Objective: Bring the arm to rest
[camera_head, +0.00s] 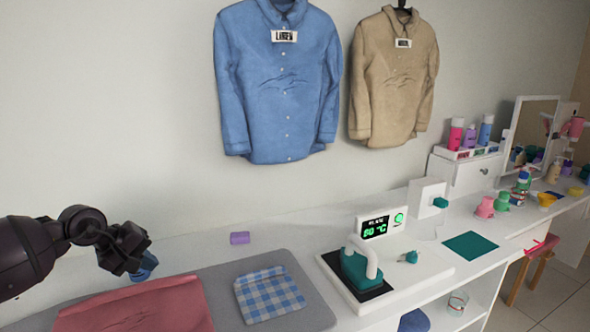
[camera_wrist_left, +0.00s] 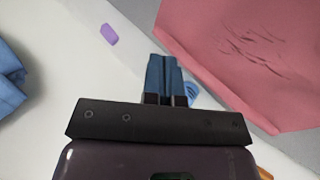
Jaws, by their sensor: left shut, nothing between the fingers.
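My left arm comes in from the left in the head view. Its gripper (camera_head: 146,268) hangs over the back left of the white counter, beside the folded red cloth (camera_head: 145,308). In the left wrist view the two blue fingers of the gripper (camera_wrist_left: 165,72) are together with nothing between them. The red cloth (camera_wrist_left: 245,55) lies to their right. A small blue object (camera_wrist_left: 192,90) shows partly behind the fingers; I cannot tell what it is. My right gripper is in neither view.
A grey mat (camera_head: 307,287) carries the red cloth and a blue checked cloth (camera_head: 269,295). A purple block (camera_head: 240,238) lies behind. A teal iron (camera_head: 362,268) stands right of the mat. Blue (camera_head: 278,90) and tan (camera_head: 392,80) shirts hang on the wall.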

